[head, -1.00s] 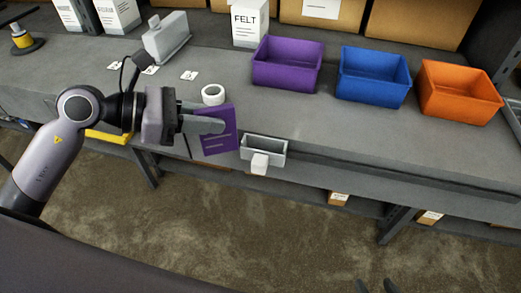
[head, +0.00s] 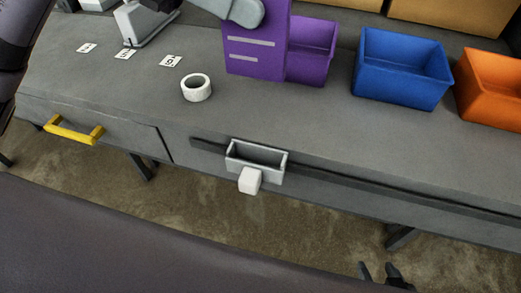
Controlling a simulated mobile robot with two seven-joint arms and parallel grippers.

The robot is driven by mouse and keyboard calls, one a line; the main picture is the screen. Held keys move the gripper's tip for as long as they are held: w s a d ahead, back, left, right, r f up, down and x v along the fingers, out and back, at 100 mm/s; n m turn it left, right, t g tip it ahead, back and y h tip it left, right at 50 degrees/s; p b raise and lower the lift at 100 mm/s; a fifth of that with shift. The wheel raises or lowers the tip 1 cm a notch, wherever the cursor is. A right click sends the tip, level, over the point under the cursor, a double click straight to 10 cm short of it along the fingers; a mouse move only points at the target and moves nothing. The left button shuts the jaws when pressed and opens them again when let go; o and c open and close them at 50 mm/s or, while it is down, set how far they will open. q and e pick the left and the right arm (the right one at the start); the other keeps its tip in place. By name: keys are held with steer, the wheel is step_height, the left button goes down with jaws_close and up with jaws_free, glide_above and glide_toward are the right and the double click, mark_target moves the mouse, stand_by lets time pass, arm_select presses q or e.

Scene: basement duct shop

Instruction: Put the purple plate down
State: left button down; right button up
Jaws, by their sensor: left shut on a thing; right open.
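The purple plate (head: 255,50), with pale stripes on its face, is upright at the top middle of the head view. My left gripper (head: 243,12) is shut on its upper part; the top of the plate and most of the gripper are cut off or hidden. The plate overlaps the left side of the purple bin (head: 312,50); I cannot tell whether its lower edge touches the bench. My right gripper (head: 384,276) is open and empty at the bottom edge, in front of the bench.
A blue bin (head: 402,78) and an orange bin (head: 490,92) stand right of the purple one. A white tape roll (head: 196,87) and small labels (head: 171,61) lie on the grey bench (head: 310,120). A small grey tray (head: 256,164) hangs at the front edge. The bench's middle front is clear.

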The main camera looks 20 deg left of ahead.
arm_select(q)
step_height(320, 180, down, 20)
steer(key=shift+r, duration=0.1)
stand_by(0.5)
steer(key=shift+f+b, duration=0.25)
steer(key=shift+b, duration=0.15)
steer(key=c, duration=1)
jaws_free()
steer(key=shift+r, duration=0.1)
steer(key=shift+c, duration=0.2)
